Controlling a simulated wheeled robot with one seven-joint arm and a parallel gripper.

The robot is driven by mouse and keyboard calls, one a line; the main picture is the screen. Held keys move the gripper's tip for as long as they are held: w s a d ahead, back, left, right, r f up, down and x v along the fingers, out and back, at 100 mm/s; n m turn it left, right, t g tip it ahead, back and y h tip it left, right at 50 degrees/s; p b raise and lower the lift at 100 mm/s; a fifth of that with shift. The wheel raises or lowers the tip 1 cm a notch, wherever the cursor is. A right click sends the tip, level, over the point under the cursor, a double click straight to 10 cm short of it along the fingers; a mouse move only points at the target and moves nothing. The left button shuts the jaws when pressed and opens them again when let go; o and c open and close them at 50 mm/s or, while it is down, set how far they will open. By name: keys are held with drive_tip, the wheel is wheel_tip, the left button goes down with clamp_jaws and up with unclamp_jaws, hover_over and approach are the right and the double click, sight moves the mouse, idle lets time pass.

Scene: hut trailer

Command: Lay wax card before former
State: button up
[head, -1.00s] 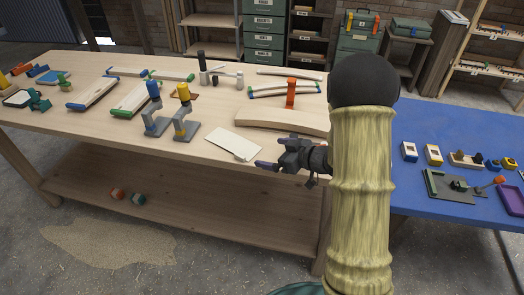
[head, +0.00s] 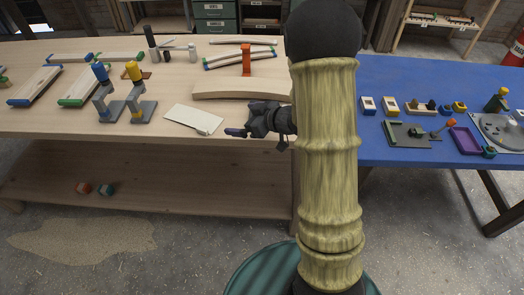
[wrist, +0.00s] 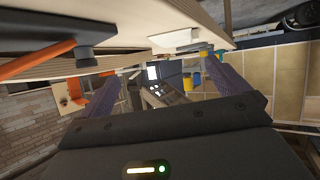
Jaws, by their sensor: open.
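The wax card, a pale cream sheet (head: 193,119), lies flat on the wooden bench near its front edge. The former looks to be the long, curved pale wood block (head: 240,90), lying behind and right of the card. My gripper (head: 240,122) is open and empty, just right of the card at the bench's front edge, fingers pointing left. I cannot tell its height over the bench. In the wrist view my two fingers (wrist: 165,95) are spread with nothing held between them. A pale patch (wrist: 175,38) above them may be the card.
Two grey clamp stands, one blue-topped (head: 106,95) and one yellow-topped (head: 138,93), stand left of the card. An orange upright tool (head: 246,62) stands behind the curved block. A blue table (head: 400,150) with small parts adjoins on the right. Bare bench lies in front of the stands.

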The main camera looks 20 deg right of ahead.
drive_tip(key=d+m+h, duration=0.1)
drive_tip(key=s+d+r+m+h, duration=0.1)
drive_tip(key=h, duration=0.1)
drive_tip(key=d+m+h, duration=0.1)
drive_tip(key=h, duration=0.1)
drive_tip(key=shift+s+d+r, duration=0.2)
drive_tip(key=shift+s+d, duration=0.05)
drive_tip(key=shift+s, duration=0.15)
drive_tip(key=s+a+m+g+h, duration=0.2)
drive_tip(key=s+m+g, duration=0.3)
drive_tip(key=s, duration=1.4)
drive_tip(key=shift+s+f+m+g+h, duration=0.25)
drive_tip(key=shift+g+h, duration=0.25)
drive_tip(key=shift+g, duration=0.7)
drive_tip(key=shift+c, duration=0.2)
